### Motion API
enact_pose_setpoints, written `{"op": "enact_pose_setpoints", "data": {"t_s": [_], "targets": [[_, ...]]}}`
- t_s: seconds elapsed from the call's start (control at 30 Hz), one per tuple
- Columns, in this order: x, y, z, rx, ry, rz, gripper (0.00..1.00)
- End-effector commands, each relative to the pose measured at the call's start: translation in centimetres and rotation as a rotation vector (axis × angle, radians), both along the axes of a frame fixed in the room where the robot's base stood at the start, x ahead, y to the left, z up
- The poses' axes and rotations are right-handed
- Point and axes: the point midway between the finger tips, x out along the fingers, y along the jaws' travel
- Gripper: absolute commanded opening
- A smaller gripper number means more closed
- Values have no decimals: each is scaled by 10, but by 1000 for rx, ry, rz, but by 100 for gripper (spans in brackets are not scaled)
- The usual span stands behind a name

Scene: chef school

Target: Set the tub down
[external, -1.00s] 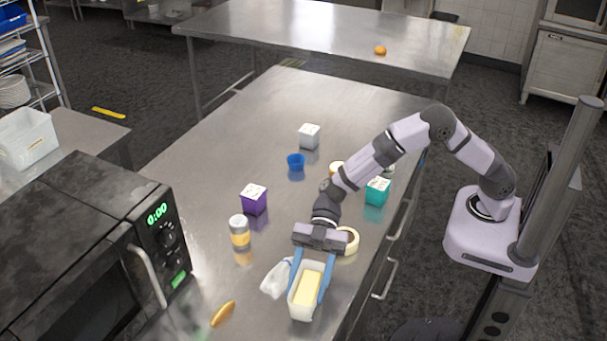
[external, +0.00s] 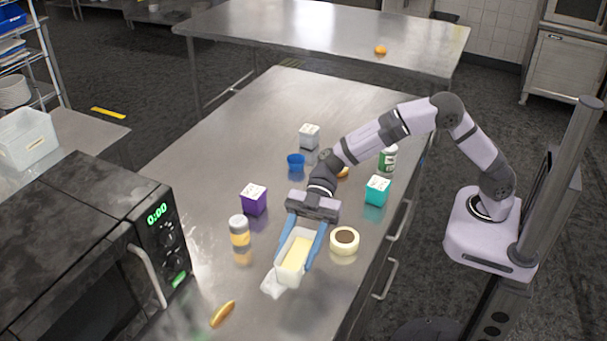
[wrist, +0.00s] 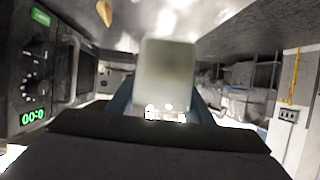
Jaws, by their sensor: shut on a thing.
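The tub (external: 286,270) is a white rectangular container with a pale yellow block (external: 299,252) in it. My gripper (external: 301,250) has its blue fingers shut on the tub's two sides. The tub looks tilted and held above the steel table (external: 340,110), though the exact gap is hard to tell. In the wrist view the tub (wrist: 166,75) shows as a pale, washed-out shape between the fingers.
Purple (external: 254,199) and teal (external: 377,190) boxes stand further back. The microwave (external: 90,260) borders the left.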

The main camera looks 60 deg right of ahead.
Motion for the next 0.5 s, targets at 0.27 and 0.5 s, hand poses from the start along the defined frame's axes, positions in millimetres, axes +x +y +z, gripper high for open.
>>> {"op": "enact_pose_setpoints", "data": {"t_s": [0.27,0.5], "targets": [[88,-94,18,3,-4,-215,17],[143,-198,27,2,-2,-414,17]]}}
